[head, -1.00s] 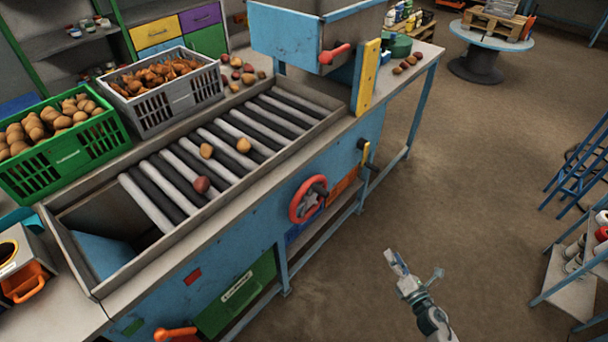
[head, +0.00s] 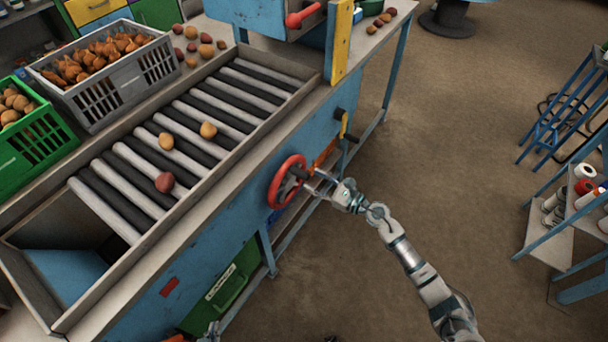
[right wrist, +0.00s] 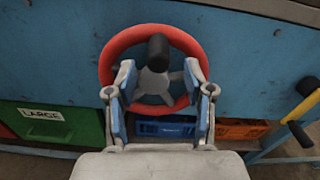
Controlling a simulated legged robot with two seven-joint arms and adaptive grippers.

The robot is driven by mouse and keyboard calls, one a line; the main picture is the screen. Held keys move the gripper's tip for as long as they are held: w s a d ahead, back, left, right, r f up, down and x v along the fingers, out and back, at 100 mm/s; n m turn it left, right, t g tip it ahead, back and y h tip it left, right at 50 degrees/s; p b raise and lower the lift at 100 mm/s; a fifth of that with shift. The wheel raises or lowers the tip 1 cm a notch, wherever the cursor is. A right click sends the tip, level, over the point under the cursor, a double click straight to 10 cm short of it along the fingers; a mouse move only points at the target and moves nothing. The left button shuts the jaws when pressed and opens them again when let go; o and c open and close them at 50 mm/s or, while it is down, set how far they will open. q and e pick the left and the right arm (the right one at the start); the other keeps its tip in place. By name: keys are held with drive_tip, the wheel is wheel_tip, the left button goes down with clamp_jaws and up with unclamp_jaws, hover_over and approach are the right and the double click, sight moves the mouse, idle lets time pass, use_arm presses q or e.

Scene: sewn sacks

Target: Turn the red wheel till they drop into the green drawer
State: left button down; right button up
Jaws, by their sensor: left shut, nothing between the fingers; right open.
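The red wheel (head: 273,187) is on the blue side of the roller table. In the right wrist view the red wheel (right wrist: 118,45) shows grey spokes and a black knob (right wrist: 158,52). My right gripper (head: 318,184) is open at the wheel; in its wrist view the fingers (right wrist: 160,92) stand either side of the hub and knob, with nothing gripped. The green drawer (head: 222,295), labelled LARGE in the wrist view (right wrist: 60,128), is low under the table. Two tan potatoes (head: 208,130) (head: 166,141) and a red one (head: 165,182) lie on the rollers. My left gripper (head: 212,330) is shut, barely visible at the bottom edge.
A grey crate (head: 150,70) and a green crate (head: 40,145) of produce stand behind the rollers. A yellow-handled lever (head: 345,127) juts out right of the wheel. Blue and orange drawers (right wrist: 240,130) sit below it.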

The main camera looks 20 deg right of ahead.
sight(304, 175)
drive_tip(key=x, duration=0.4)
drive_tip(key=shift+f, duration=0.1)
drive_tip(key=shift+w+a, duration=0.25)
drive_tip(key=shift+a, duration=0.1)
drive_tip(key=shift+d, duration=0.1)
clamp_jaws()
